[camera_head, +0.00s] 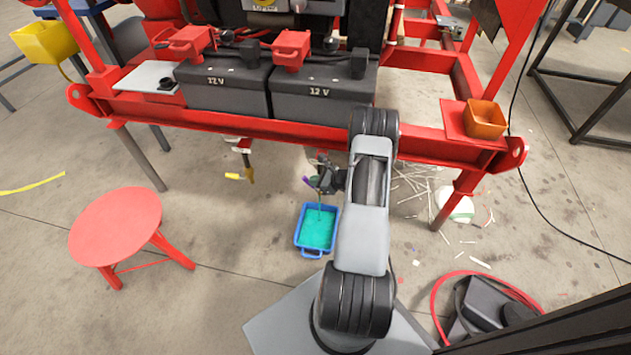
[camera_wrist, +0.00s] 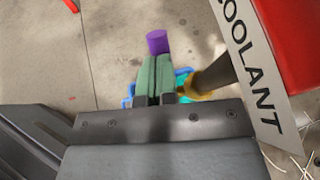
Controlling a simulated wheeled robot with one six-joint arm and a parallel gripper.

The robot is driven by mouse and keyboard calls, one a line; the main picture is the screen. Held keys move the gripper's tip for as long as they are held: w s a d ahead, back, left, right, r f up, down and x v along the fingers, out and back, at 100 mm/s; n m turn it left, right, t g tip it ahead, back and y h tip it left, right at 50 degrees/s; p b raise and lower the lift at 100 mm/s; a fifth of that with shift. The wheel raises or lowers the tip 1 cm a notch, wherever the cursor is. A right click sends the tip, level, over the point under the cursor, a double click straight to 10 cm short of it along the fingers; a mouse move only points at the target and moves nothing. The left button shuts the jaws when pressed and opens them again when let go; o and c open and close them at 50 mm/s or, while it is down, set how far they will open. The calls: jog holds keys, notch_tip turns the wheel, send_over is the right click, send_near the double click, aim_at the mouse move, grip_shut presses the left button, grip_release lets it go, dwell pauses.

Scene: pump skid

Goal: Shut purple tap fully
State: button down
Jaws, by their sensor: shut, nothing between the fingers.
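The purple tap handle (camera_wrist: 157,42) shows in the wrist view just beyond the tips of my gripper (camera_wrist: 154,62). In the head view the purple handle (camera_head: 307,181) is a small spot beside my gripper (camera_head: 322,182), below the red frame. The green fingers are shut with nothing between them. I cannot tell whether they touch the handle. A brass-coloured tap body (camera_wrist: 207,82) on a dark pipe is to the right of the fingers. In the head view a thin greenish stream falls into the blue tray (camera_head: 317,252), which holds green liquid.
A yellow-handled tap (camera_head: 240,175) hangs to the left under the red frame (camera_head: 240,128). A COOLANT sign (camera_wrist: 252,70) is close on the right in the wrist view. A red stool (camera_head: 115,225) stands at the left. White scraps litter the floor at the right.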

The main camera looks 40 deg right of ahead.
jog(key=shift+r, duration=0.15)
jog(key=shift+w+d+r+p, duration=0.15)
jog(key=shift+r+p, duration=0.35)
jog(key=shift+r, duration=0.4)
jog(key=shift+d+r, duration=0.1)
jog(key=shift+r, duration=0.05)
jog(key=a+p+v, duration=0.1)
jog(key=p+v, duration=0.3)
jog(key=v, duration=0.9)
jog(key=shift+s+r, duration=0.2)
jog(key=shift+r, duration=0.05)
